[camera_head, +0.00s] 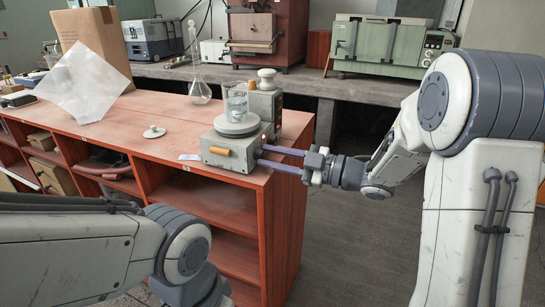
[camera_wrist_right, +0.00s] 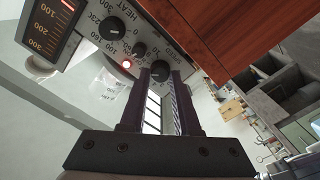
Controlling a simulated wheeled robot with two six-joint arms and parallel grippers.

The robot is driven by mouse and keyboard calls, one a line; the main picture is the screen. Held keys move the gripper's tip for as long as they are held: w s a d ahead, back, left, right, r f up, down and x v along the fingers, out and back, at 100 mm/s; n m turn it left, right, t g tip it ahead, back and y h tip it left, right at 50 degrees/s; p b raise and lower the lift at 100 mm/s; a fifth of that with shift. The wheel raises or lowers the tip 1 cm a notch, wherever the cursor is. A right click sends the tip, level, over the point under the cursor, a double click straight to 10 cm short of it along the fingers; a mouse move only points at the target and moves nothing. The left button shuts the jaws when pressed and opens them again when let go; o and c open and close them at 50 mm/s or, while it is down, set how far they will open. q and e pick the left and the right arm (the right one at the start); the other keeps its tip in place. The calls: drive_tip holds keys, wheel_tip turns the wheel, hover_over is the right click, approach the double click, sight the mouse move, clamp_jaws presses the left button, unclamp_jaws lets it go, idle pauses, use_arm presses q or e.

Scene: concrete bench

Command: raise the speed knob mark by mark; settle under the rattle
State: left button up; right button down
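The grey stirrer hotplate (camera_head: 237,146) stands at the right front corner of the red-brown bench, with a glass beaker (camera_head: 235,103) on its round top plate. Its panel shows in the right wrist view with the dark speed knob (camera_wrist_right: 160,71), the heat knob (camera_wrist_right: 111,28), a smaller knob (camera_wrist_right: 139,48) and a lit red lamp (camera_wrist_right: 126,64). My right gripper (camera_head: 262,157) reaches the panel from the right; its fingers lie on both sides of the speed knob, which fills their gap. The knob's mark is not readable. My left gripper is out of view; only its arm shows.
A grey instrument (camera_head: 268,104) stands close behind the hotplate. A flask (camera_head: 199,91), a small white lid (camera_head: 154,132), a translucent sheet (camera_head: 83,82) and a cardboard box (camera_head: 96,38) are on the bench. Bench top left of the hotplate is mostly clear.

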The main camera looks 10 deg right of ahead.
drive_tip(key=m+p, duration=0.2)
drive_tip(key=p, duration=0.1)
drive_tip(key=m+p, duration=0.1)
drive_tip(key=p, duration=0.1)
drive_tip(key=shift+r+m, duration=0.25)
drive_tip(key=shift+m, duration=0.15)
drive_tip(key=shift+f+m+p, duration=0.25)
drive_tip(key=shift+m+p, duration=0.35)
drive_tip(key=shift+p, duration=0.15)
drive_tip(key=c, duration=0.6)
unclamp_jaws()
drive_tip(key=shift+w, duration=0.1)
